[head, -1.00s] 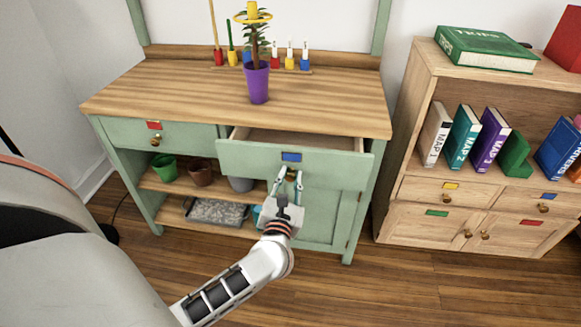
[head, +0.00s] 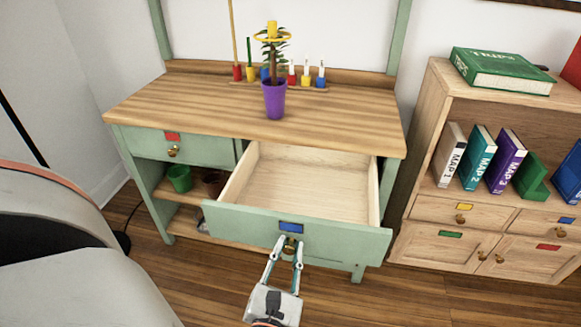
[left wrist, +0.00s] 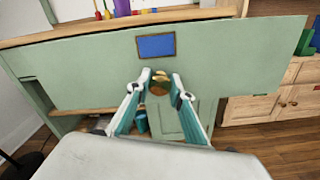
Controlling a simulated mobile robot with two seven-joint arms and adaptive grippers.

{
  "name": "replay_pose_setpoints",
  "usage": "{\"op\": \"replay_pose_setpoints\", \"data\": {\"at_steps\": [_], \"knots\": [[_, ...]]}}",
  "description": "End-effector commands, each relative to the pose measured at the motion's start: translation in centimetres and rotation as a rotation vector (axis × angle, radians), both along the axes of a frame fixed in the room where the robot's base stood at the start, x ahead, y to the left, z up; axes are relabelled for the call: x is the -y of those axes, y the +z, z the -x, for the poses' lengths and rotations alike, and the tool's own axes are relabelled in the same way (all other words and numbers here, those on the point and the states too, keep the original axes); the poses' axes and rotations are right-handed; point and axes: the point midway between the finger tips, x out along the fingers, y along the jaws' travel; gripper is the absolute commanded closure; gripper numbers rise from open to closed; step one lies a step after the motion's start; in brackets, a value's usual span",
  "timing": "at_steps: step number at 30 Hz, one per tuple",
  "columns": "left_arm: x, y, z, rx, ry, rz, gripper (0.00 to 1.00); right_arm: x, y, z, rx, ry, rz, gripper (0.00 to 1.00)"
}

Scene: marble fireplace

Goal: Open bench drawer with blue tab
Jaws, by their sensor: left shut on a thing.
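The bench drawer (head: 330,240) with the blue tab (head: 291,227) is pulled far out, and its pale wooden inside looks empty. Its green front faces me. My left gripper (head: 287,248) is shut on the brass knob just below the blue tab. In the left wrist view the knob (left wrist: 160,83) sits between the two fingertips, under the blue tab (left wrist: 156,46). The green bench (head: 150,120) has a wooden top and a second drawer with a red tab (head: 173,136) at left, which is shut. My right gripper is not in view.
A purple pot with a plant (head: 274,98) stands on the bench top, with several coloured tools behind it. Pots (head: 180,178) sit on the shelf below. A wooden bookcase (head: 430,215) stands at right. Wooden floor lies in front of the bench.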

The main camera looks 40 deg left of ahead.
Motion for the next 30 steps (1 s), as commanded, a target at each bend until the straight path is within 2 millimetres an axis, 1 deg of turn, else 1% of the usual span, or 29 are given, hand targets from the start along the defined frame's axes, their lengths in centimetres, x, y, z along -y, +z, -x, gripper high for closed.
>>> {"op": "replay_pose_setpoints", "data": {"at_steps": [7,8,9,10,19,22,26,30], "knots": [[0.0,-0.1,0.0,-0.002,0.002,0.0,1.0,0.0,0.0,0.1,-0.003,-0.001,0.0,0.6],[0.0,-0.1,0.0,-0.002,0.002,0.0,0.73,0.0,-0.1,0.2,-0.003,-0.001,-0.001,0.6],[0.0,-0.1,0.0,-0.002,0.002,0.0,0.63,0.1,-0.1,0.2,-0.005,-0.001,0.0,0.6],[0.0,-0.1,0.0,-0.002,0.002,0.0,0.61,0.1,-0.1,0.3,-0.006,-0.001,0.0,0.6],[0.0,0.0,0.0,-0.001,0.0,0.0,0.61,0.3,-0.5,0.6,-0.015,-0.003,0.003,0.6],[0.2,-0.1,0.4,-0.002,0.001,0.0,0.61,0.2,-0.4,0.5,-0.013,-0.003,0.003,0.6],[1.1,-0.2,1.7,-0.005,-0.001,0.001,0.61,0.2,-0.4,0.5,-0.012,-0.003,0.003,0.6],[2.5,-0.2,4.1,-0.006,0.0,0.001,0.61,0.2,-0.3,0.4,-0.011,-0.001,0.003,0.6]]}}
